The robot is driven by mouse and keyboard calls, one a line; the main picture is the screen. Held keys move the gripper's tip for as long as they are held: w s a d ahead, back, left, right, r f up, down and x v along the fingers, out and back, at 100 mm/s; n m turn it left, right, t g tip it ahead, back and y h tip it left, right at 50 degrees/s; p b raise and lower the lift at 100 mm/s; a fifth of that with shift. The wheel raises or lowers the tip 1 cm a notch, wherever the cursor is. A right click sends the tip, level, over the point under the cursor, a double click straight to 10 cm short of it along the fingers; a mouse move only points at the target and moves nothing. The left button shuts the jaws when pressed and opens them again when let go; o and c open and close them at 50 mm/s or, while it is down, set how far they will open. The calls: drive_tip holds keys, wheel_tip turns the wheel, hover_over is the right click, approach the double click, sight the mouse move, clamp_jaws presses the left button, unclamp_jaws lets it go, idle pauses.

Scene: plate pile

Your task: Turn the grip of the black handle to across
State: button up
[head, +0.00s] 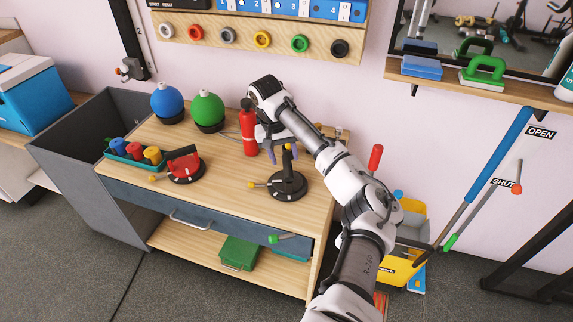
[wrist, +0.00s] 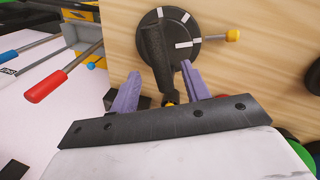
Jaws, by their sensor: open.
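The black handle (head: 287,186) stands on the wooden cabinet top. It has a round base with white marks and a yellow-tipped pin sticking out to its left in the head view. In the wrist view its dark grip (wrist: 157,58) rises from the black base (wrist: 183,50), with a yellow bit at its near end. My gripper (head: 284,153) is just above the handle, reaching down over it. In the wrist view my gripper (wrist: 160,88) is open, with a purple finger on each side of the grip. I cannot tell whether either finger touches it.
A red handle (head: 184,165) stands left on the cabinet top (head: 225,187), near a teal tray (head: 127,155) of coloured pieces. A red bottle (head: 248,130), a green ball (head: 207,108) and a blue ball (head: 166,101) stand at the back. The front middle is clear.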

sight(286, 165)
drive_tip(key=shift+d+f, duration=0.2)
drive_tip(key=shift+f, duration=0.75)
drive_tip(key=shift+d+f, duration=0.2)
drive_tip(key=shift+f, duration=0.7)
drive_tip(key=c, duration=1)
